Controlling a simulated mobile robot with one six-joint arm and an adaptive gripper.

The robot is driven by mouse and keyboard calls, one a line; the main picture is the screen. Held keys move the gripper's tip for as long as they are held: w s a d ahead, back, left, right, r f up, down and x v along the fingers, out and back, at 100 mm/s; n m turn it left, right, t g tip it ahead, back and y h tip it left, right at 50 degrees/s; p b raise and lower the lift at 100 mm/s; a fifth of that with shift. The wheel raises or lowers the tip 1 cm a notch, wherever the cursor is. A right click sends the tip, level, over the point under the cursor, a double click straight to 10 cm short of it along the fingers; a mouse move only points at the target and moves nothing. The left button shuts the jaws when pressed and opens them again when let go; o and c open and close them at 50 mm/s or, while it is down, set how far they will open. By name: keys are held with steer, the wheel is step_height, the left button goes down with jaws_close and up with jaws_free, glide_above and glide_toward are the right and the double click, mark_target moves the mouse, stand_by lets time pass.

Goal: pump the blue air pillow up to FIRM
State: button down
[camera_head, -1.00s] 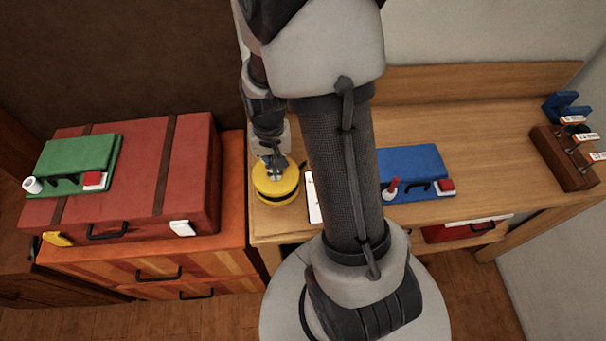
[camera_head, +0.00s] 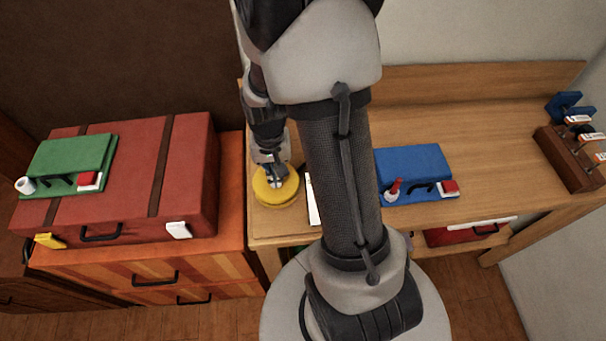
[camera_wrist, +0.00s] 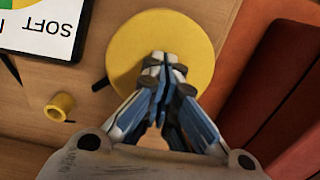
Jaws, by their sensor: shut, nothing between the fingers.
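A round yellow pump-like disc (camera_head: 276,187) sits on the left end of the wooden bench, low and flat. My gripper (camera_head: 276,181) is shut and empty, pointing down at the disc. In the wrist view the closed fingertips (camera_wrist: 165,62) overlap the yellow disc (camera_wrist: 150,30) and appear to press on it. A white card (camera_wrist: 40,25) beside it reads SOFT, upside down, and has green and yellow patches; the rest is cut off. A blue flat slab (camera_head: 410,163) with a black handle lies right of my arm; I cannot tell whether it is the air pillow.
A small yellow cylinder (camera_wrist: 60,107) stands near the disc. A red suitcase (camera_head: 185,170) with a green slab (camera_head: 75,155) on top stands left on an orange drawer unit (camera_head: 150,270). A brown rack (camera_head: 570,160) is far right. The bench's back middle is clear.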

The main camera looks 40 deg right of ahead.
steer(key=shift+r+p, duration=2.15)
steer(key=shift+r, duration=0.55)
steer(key=shift+f, duration=0.15)
steer(key=shift+f+b, duration=1.7)
steer(key=shift+f, duration=0.25)
steer(key=shift+f+b, duration=0.6)
steer(key=shift+f, duration=0.15)
steer(key=shift+r+p, duration=2.3)
steer(key=shift+r, duration=0.5)
steer(key=shift+f, duration=0.15)
